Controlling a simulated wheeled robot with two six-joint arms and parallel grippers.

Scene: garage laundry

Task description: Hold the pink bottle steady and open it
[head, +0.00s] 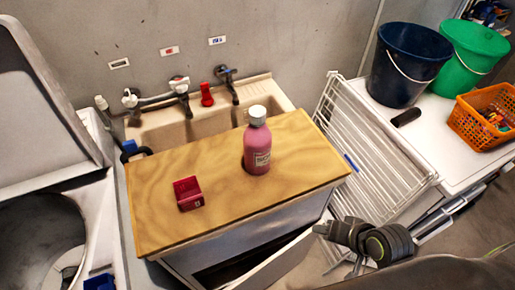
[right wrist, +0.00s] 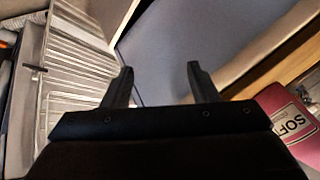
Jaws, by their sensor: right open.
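The pink bottle (head: 257,150) stands upright on the wooden board (head: 225,205), with a pale grey cap (head: 257,114) on top and a white label on its front. In the right wrist view the bottle (right wrist: 285,112) lies at the lower right edge, outside the jaws, with the letters "SOF" readable. My right gripper (right wrist: 160,72) is open and empty, its two fingers apart. In the head view my right gripper (head: 322,229) is below and right of the board, well clear of the bottle. My left gripper is not in view.
A red box (head: 188,193) lies on the board left of the bottle. Behind are a sink with taps (head: 179,87) and a red object (head: 207,95). A white drying rack (head: 375,150) stands right, near my right arm. Buckets (head: 408,65) and an orange basket (head: 487,118) stand beyond.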

